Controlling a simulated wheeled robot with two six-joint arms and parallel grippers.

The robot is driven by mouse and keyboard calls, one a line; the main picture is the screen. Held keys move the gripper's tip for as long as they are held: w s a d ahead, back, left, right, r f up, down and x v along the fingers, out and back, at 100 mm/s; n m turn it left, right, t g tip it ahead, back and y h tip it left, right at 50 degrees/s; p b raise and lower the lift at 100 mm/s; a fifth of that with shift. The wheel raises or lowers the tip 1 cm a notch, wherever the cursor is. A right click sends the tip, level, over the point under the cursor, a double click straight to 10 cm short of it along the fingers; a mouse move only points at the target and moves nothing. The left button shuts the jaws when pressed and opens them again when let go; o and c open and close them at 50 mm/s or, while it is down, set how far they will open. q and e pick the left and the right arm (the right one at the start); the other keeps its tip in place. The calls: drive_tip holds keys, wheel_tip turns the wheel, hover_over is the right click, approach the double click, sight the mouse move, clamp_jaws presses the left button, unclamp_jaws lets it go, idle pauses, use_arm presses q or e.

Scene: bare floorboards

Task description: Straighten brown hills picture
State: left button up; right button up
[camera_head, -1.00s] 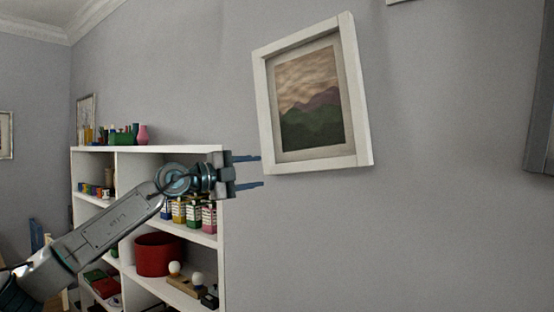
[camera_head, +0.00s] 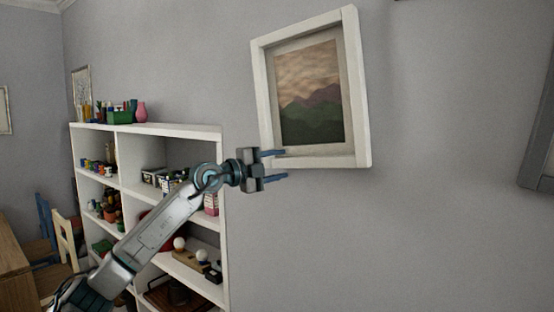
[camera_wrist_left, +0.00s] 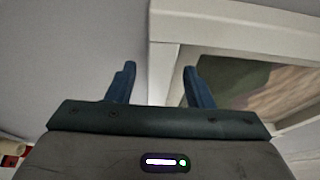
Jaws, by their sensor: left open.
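The brown hills picture (camera_head: 308,95) hangs tilted on the grey wall in the head view, in a thick white frame with brown sky over dark hills. My left gripper (camera_head: 284,165) is open at the lower left corner of the frame, its upper finger overlapping the bottom edge in view and its lower finger below it. In the left wrist view the open fingers (camera_wrist_left: 160,85) point at the white frame (camera_wrist_left: 230,32), with the frame corner between and beyond them. I see nothing held, and I cannot tell whether a finger touches the frame. My right gripper is not in view.
A white shelf unit (camera_head: 176,128) with pots, boxes and a red bin stands left, below and behind my left arm. Another dark-framed thing (camera_head: 541,150) is at the right edge. A wooden table (camera_head: 14,268) and chairs are at lower left.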

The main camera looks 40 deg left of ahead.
use_arm(q)
drive_tip(key=shift+c, duration=0.5)
drive_tip(key=c, duration=0.9)
drive_tip(key=shift+a+r+m+p, duration=0.4)
drive_tip(key=shift+a+r, duration=0.05)
drive_tip(key=shift+a, duration=0.25)
drive_tip(key=shift+s+a+m, duration=0.1)
drive_tip(key=shift+a+m, duration=0.2)
drive_tip(key=shift+a, duration=0.1)
drive_tip(key=o, duration=1)
